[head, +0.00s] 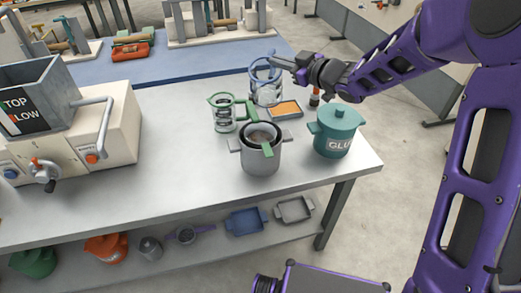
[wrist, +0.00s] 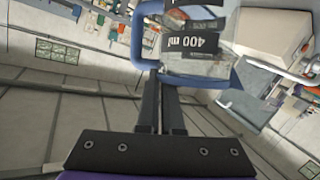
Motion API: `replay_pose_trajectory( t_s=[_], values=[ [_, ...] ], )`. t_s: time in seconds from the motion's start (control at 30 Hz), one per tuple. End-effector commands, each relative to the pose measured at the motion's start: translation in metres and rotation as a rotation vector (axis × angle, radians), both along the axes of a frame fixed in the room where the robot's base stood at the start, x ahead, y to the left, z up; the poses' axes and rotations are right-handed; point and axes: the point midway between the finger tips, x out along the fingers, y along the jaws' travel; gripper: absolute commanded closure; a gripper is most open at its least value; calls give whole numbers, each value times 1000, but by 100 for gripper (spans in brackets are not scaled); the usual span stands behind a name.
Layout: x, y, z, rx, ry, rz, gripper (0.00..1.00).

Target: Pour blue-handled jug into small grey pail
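The blue-handled jug (head: 266,88) is clear with a blue rim, upright, at the back right of the table. In the wrist view, its "400 ml" label (wrist: 192,45) and blue handle (wrist: 140,32) show close up. My gripper (head: 301,68) is at the jug's handle. Its two fingers (wrist: 161,78) are close together with the handle between them. I cannot tell whether the jug touches the table. A grey pail (head: 260,160) with side handles stands nearer the front, with a dark-rimmed strainer-like piece with a green handle (head: 267,149) in its mouth.
A green-handled jug (head: 224,114) stands behind and left of the pail. A teal lidded glue pot (head: 335,132) stands to its right, and an orange-topped tray (head: 286,109) behind. A cream machine (head: 85,125) occupies the left. The table's front middle is clear.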

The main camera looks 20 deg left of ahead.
Motion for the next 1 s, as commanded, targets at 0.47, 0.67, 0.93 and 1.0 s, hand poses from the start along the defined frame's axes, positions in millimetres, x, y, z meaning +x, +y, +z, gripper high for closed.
replay_pose_trajectory(
  t_s=[0.47,0.67,0.93,1.0],
  values=[
    [6,0,-10,-8,214,0,100],
    [8,0,-16,-11,326,2,100],
    [8,0,-17,-11,348,0,100],
    [8,0,-17,-12,347,0,100]
  ],
)
